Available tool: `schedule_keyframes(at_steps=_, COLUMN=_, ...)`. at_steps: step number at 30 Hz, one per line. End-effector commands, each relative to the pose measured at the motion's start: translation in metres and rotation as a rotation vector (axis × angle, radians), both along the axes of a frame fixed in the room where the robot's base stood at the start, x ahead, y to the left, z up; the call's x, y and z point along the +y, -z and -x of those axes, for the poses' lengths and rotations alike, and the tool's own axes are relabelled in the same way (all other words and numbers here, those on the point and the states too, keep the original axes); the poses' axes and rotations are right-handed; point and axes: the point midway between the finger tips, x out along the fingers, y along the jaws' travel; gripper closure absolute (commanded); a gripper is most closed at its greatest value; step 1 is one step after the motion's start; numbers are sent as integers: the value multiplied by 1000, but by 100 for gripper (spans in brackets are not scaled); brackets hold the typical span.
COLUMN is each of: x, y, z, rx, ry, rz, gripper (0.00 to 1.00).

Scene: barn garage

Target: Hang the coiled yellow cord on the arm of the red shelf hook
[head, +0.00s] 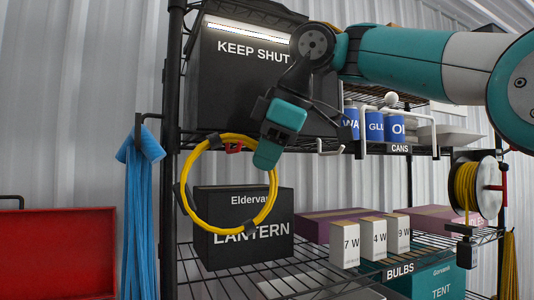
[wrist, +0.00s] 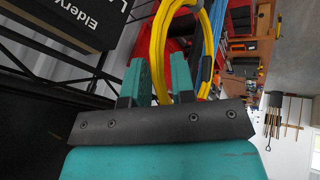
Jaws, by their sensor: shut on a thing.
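The coiled yellow cord (head: 225,231) is a ring with dark bindings, hanging upright in front of the shelf in the head view. My gripper (head: 266,152) is shut on its upper right side. In the wrist view, the cord (wrist: 157,38) passes between the fingers of my gripper (wrist: 162,82). The red shelf hook (head: 233,146) is at the shelf's front edge, left of my gripper. It shows just below the top strand of the cord, inside the ring's outline. I cannot tell whether its arm passes through the ring. My gripper hides part of the cord.
A black LANTERN box (head: 282,225) stands behind the ring on the lower shelf. A KEEP SHUT box (head: 230,85) sits above. A white hook (head: 330,147) is to the right. Blue rope (head: 140,220) hangs left of the shelf post (head: 170,240).

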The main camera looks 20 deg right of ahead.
Motion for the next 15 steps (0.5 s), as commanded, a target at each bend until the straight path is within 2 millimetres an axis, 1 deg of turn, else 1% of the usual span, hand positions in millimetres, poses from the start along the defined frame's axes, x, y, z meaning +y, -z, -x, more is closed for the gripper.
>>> schedule_keyframes(at_steps=11, x=0, y=-1, z=0, rx=-1, ry=0, rz=-1, gripper=100)
schedule_keyframes(at_steps=12, x=0, y=-1, z=0, rx=-1, ry=0, rz=-1, gripper=67)
schedule_keyframes(at_steps=15, x=0, y=0, z=0, rx=-1, ry=0, rz=-1, gripper=47)
